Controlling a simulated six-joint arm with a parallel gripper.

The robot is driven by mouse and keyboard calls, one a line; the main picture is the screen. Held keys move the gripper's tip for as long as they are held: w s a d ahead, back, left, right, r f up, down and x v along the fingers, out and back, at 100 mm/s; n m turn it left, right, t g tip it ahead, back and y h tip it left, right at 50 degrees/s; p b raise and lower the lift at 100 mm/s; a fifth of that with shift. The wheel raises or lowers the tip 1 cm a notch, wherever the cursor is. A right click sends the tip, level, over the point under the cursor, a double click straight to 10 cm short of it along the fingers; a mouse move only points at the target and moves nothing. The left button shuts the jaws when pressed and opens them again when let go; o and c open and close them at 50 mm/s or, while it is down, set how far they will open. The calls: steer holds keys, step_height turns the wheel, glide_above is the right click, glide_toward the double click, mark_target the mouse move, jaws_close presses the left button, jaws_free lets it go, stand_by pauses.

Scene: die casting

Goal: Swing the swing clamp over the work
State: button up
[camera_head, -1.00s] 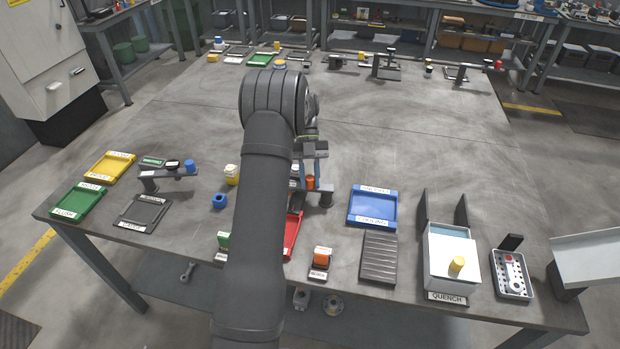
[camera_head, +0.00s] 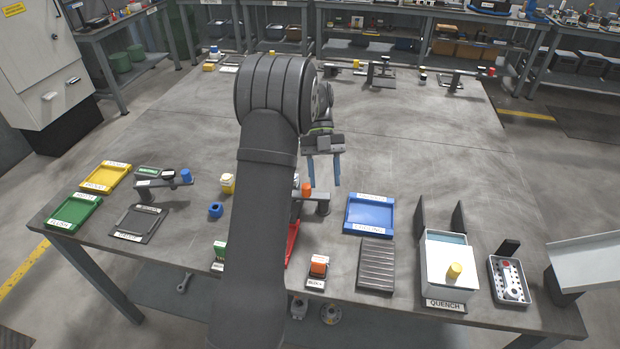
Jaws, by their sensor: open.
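A dark arm with an orange knob (camera_head: 306,188) stands on a post (camera_head: 323,206) near the middle of the table front. It looks like a swing clamp, partly hidden behind my arm. A similar dark arm with a blue knob (camera_head: 186,175) stands at the left, over a dark plate (camera_head: 140,222). I cannot tell from labels which is named the swing clamp. My gripper (camera_head: 324,182) is open, its two blue fingers pointing down, apart from the orange knob and above and behind it. Nothing shows between the fingers.
A red tray (camera_head: 292,240) lies mostly hidden behind my arm. A blue tray (camera_head: 369,215), a ribbed dark block (camera_head: 376,264) and the white quench tank (camera_head: 448,275) stand to the right. Yellow (camera_head: 106,177) and green (camera_head: 75,211) trays lie left. The table middle is clear.

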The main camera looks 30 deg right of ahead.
steer(key=s+d+r, duration=0.1)
steer(key=s+r, duration=0.2)
steer(key=s, duration=0.2)
steer(key=shift+s+d+r, duration=0.15)
steer(key=shift+s+d, duration=0.05)
steer(key=shift+d, duration=0.15)
